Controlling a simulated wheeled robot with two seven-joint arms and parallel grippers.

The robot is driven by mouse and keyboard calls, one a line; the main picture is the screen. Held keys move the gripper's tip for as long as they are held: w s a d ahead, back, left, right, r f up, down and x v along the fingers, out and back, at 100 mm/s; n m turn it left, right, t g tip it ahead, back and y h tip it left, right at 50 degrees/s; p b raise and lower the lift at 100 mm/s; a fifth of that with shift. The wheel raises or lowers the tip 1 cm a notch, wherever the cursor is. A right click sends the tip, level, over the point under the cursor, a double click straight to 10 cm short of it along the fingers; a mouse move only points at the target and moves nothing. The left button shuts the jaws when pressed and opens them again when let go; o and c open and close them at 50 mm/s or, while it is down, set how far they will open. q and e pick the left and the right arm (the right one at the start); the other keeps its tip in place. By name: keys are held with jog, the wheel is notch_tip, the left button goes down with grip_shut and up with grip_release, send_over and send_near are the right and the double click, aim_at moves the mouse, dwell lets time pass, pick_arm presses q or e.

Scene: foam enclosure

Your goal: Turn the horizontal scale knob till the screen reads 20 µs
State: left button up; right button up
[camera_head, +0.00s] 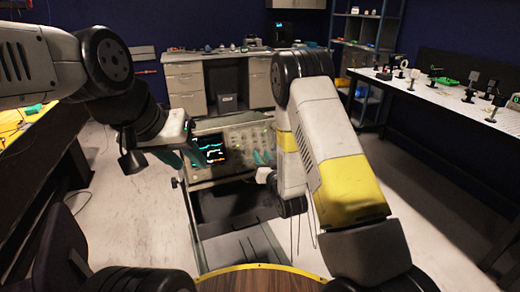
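An oscilloscope (236,139) stands on a cart in the middle, facing me. Its lit screen (212,150) shows coloured traces and text too small to read. The knobs (245,141) are on the panel right of the screen; I cannot tell which is the horizontal scale knob. My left gripper (187,157), with teal fingertips, is at the left side of the oscilloscope, beside the screen. My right gripper (264,157), also with teal fingertips, is in front of the right part of the panel and hides some controls. Contact with a knob and the finger gaps cannot be made out.
A desk with drawers (187,88) stands at the back. A perforated optics table (450,100) with small mounts is at the right, and a dark bench (45,150) at the left. Open floor lies on both sides of the cart.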

jog(key=shift+x, duration=1.25)
grip_shut()
jog(key=shift+n, duration=0.3)
jog(key=n+y, duration=0.1)
jog(key=n, duration=0.1)
jog(key=n+g+y, duration=0.1)
jog(key=n, duration=0.1)
jog(key=n+y, duration=0.1)
jog(key=n, duration=0.2)
jog(key=shift+w+d+g, duration=0.1)
jog(key=shift+d+g, duration=0.2)
jog(key=shift+d, duration=0.05)
jog(key=n+g+y, duration=0.1)
jog(key=n, duration=0.2)
jog(key=n+g, duration=0.1)
jog(key=n, duration=0.3)
jog(key=shift+w+d+r+g+y, duration=0.1)
jog(key=shift+d+g+y, duration=0.05)
jog(key=shift+g+y, duration=0.25)
jog(key=shift+n, duration=0.3)
